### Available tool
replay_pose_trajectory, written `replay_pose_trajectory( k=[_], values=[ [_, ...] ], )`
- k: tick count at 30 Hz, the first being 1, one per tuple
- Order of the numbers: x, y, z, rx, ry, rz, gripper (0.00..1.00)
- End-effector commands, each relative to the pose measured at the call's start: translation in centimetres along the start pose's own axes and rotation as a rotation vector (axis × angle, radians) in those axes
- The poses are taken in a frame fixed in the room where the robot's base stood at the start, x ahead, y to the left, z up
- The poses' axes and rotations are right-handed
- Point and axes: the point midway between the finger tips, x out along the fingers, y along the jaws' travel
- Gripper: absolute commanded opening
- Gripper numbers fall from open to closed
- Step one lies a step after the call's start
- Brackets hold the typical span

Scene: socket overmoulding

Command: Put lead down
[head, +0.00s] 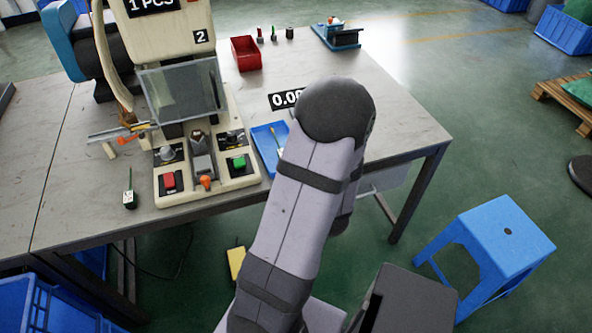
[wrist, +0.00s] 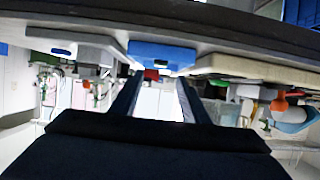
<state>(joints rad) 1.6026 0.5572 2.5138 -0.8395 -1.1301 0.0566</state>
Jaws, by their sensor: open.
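In the wrist view the two dark fingers of my gripper (wrist: 160,80) stand apart, with nothing seen between them. In the head view the gripper is hidden behind my arm. A blue tray (head: 262,143) lies on the table right of the press, partly covered by my arm. A thin pale and yellow piece (head: 276,137) lies in it, perhaps the lead; it is too small to be sure. The blue tray also shows ahead of the fingers in the wrist view (wrist: 142,50), which looks upside down, with a small green spot on it.
The press (head: 190,120) has a clear guard (head: 182,90), a red button (head: 169,181) and a green button (head: 239,161). A red bin (head: 246,54) and a blue holder (head: 335,36) stand farther back. The table's right part is clear. A blue stool (head: 490,240) stands on the floor.

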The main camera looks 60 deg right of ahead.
Motion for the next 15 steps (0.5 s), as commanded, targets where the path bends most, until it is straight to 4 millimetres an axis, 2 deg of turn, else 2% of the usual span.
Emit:
replay_pose_trajectory(
  k=[6, 15],
  values=[
    [-1.7, 0.0, -0.1, 0.000, 0.001, 0.000, 0.42],
    [-1.9, 0.0, -0.1, 0.000, 0.001, -0.001, 0.42]
  ],
)
